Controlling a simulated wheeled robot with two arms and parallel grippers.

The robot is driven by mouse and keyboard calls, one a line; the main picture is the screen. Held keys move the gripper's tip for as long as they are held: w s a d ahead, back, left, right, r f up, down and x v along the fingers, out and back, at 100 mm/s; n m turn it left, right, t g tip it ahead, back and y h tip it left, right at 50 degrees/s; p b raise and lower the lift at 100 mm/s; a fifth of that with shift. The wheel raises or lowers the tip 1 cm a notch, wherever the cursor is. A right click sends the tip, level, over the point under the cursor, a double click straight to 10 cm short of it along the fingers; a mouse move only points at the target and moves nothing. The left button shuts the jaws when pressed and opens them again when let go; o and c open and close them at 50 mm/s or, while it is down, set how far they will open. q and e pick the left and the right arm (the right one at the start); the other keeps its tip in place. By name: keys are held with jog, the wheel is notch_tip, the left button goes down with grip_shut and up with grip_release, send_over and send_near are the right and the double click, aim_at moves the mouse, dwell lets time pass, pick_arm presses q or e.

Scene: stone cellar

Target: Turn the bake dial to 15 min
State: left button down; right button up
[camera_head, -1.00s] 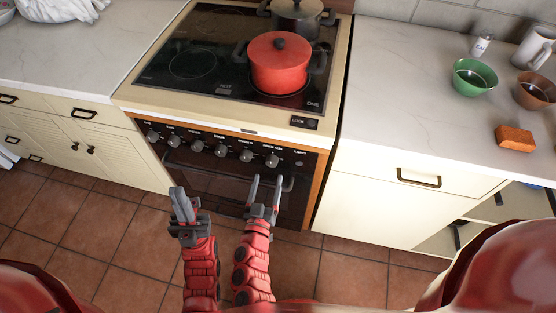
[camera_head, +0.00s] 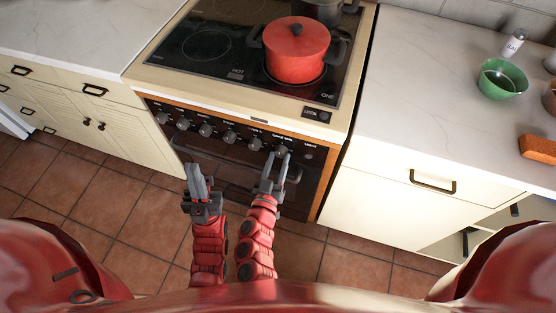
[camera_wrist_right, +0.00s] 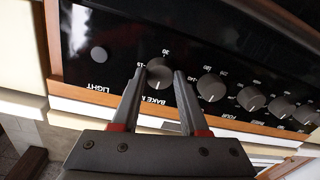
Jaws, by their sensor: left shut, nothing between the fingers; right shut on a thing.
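The bake dial (camera_head: 282,149) is the rightmost large knob on the stove's black control panel, just left of the small light button. In the right wrist view the bake dial (camera_wrist_right: 160,75) is round and dark, with "30" and "15" printed around it. My right gripper (camera_head: 283,157) has its fingertips at this dial, one on each side, and is shut on it. The wrist view also shows the right gripper's fingers (camera_wrist_right: 160,78). The dial's exact setting is hard to read. My left gripper (camera_head: 194,166) is shut and empty, pointing up in front of the oven door.
Several other knobs (camera_head: 205,130) line the panel to the left. The oven door handle (camera_head: 225,165) runs below them. A red pot (camera_head: 296,52) stands on the glass cooktop (camera_head: 205,46). A green bowl (camera_head: 502,79) stands on the right counter (camera_head: 420,90).

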grip_shut()
jog(key=m+b, duration=0.2)
jog(key=m, duration=0.2)
jog(key=shift+f+m, duration=0.15)
jog(key=shift+m, duration=0.25)
jog(key=m+b, duration=0.2)
jog(key=m, duration=0.1)
jog(key=shift+a+m, duration=0.15)
jog(key=shift+m, duration=0.25)
jog(key=m+h+b, duration=0.1)
jog(key=m+b, duration=0.2)
jog(key=m, duration=0.2)
jog(key=shift+m, duration=0.3)
jog(key=shift+a+m+b, duration=0.1)
jog(key=shift+m+b, duration=1.25)
jog(key=shift+m, duration=0.65)
